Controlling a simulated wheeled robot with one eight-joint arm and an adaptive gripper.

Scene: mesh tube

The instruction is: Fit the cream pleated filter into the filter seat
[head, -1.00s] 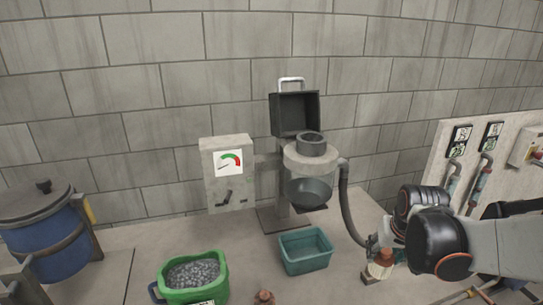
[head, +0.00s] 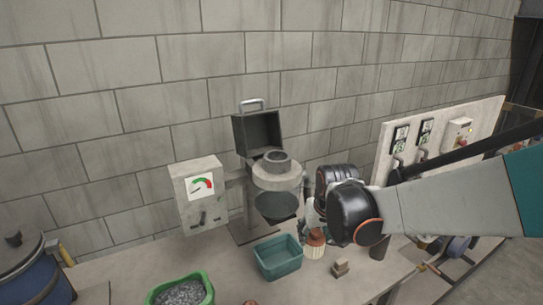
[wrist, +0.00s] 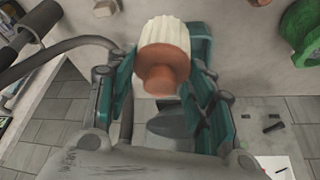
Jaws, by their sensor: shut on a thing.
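The cream pleated filter (head: 313,252) has an orange-brown cap. My gripper (head: 314,222) is shut on that cap, with the cream part hanging below. In the wrist view the filter (wrist: 163,35) and its cap lie between the teal fingers of my gripper (wrist: 162,75). What looks like the filter seat is a grey round collar (head: 277,161) on a stand, under an open dark box lid (head: 257,133). The filter is to the right of and lower than the collar in the head view, apart from it. The collar's inside is hard to make out.
A teal bin (head: 278,258) stands below the collar, left of the filter. A small tan block (head: 341,268) and a dark cup (head: 380,248) are at the right. A green tub of grey granules (head: 180,295) is front left.

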